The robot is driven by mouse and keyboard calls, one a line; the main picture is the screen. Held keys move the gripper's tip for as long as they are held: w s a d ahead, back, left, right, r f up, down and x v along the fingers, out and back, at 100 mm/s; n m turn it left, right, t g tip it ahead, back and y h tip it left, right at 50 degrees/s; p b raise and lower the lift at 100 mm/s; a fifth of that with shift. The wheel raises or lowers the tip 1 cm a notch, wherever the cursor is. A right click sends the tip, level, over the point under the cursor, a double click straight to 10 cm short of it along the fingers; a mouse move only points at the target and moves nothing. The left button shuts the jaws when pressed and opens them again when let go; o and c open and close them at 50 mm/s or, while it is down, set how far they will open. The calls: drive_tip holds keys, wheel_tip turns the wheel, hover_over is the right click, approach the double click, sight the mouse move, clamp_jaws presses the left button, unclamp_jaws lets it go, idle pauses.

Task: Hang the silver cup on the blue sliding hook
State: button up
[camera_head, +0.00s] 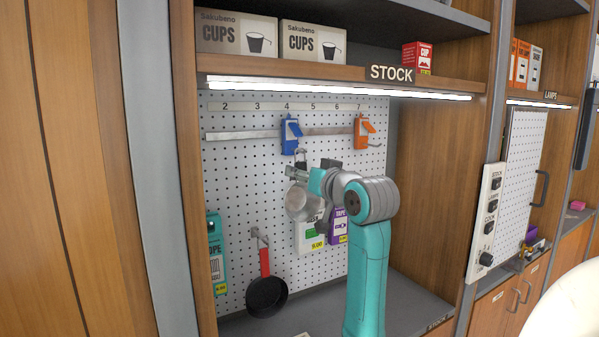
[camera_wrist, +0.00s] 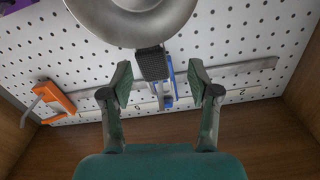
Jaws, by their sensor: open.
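The silver cup (camera_head: 299,204) is in front of the pegboard, below the blue sliding hook (camera_head: 290,137) on the rail. In the wrist view, the cup (camera_wrist: 140,12) fills the top edge, with its dark handle or strap (camera_wrist: 152,65) reaching down toward the blue hook (camera_wrist: 168,88). My gripper (camera_wrist: 158,78) is open, one finger on each side of the handle and hook, with visible gaps. In the head view my gripper (camera_head: 296,174) is just above the cup and partly hidden. The handle appears to meet the hook, but I cannot tell whether the hook bears it.
An orange hook (camera_head: 362,133) sits to the right on the same rail (camera_head: 330,131). A black pan (camera_head: 267,295) with a red handle hangs lower left. Tagged packs hang behind my arm, including a purple one (camera_head: 338,226). A lit shelf (camera_head: 330,88) runs above.

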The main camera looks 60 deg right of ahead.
drive_tip(key=v, duration=0.9)
drive_tip(key=shift+s, duration=0.1)
